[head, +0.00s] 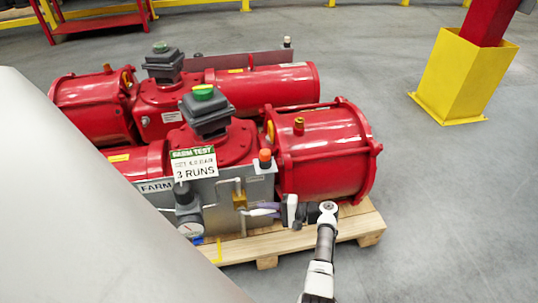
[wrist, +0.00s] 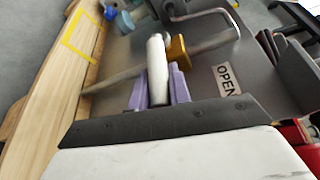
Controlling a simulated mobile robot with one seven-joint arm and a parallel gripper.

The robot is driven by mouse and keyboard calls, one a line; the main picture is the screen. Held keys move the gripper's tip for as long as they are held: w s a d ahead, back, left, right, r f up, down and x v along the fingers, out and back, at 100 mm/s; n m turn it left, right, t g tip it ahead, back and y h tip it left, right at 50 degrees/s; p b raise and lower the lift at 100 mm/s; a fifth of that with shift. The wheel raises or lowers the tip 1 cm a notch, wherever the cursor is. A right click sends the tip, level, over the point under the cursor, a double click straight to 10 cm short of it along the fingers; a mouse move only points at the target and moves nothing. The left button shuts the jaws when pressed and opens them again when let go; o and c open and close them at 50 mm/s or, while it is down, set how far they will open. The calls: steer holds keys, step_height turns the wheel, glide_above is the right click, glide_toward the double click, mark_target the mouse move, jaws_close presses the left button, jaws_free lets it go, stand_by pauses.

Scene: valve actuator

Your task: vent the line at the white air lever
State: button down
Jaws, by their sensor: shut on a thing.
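The white air lever (wrist: 157,62) stands between the two purple fingers of my gripper (wrist: 158,88) in the wrist view, and the fingers are shut on it. The lever's lower end is hidden between the fingers. Just beyond it are a brass fitting (wrist: 177,47) and a thin metal pipe. An OPEN label (wrist: 227,80) is on the grey panel to the right. In the head view my gripper (head: 268,207) reaches in from the right to the front of the panel, below the brass fitting (head: 239,196). The lever is too small there to make out clearly.
The grey panel (head: 222,190) is on the front red actuator (head: 325,150), which sits on a wooden pallet (head: 345,228). A second red actuator (head: 270,88) lies behind. Open floor is to the right, with a yellow post base (head: 463,75).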

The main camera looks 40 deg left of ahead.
steer(key=shift+a+f+b, duration=0.1)
steer(key=shift+a+b, duration=0.05)
steer(key=shift+b, duration=0.15)
steer(key=c, duration=1.3)
jaws_free()
steer(key=shift+f, duration=0.1)
steer(key=b+v, duration=0.1)
steer(key=v, duration=1.2)
steer(key=shift+w+d+f, duration=0.15)
steer(key=shift+w+d, duration=0.1)
steer(key=shift+d, duration=0.1)
